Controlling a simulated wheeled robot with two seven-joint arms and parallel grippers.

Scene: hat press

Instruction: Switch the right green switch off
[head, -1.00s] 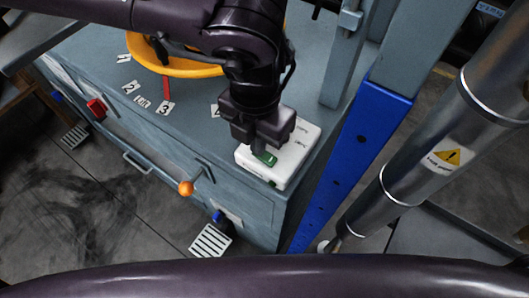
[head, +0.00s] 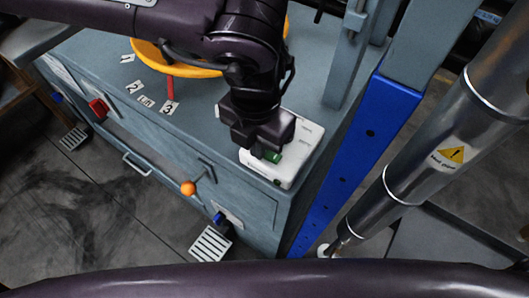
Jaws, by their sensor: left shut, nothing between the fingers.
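The green switch (head: 274,157) sits on a white switch box (head: 290,165) at the right front corner of the grey-blue cabinet top. My left gripper (head: 262,155) comes down from above with its fingers shut and empty. Its fingertips are at the left side of the green switch, touching it or very close. The gripper hides the left part of the box, so I cannot tell whether another switch is under it. Which way the green switch is tilted is too small to tell. My right gripper is not in view.
A blue upright post (head: 345,165) stands just right of the box. A metal hot pipe (head: 425,165) slants beyond it. An orange knob (head: 188,188) sticks out in front.

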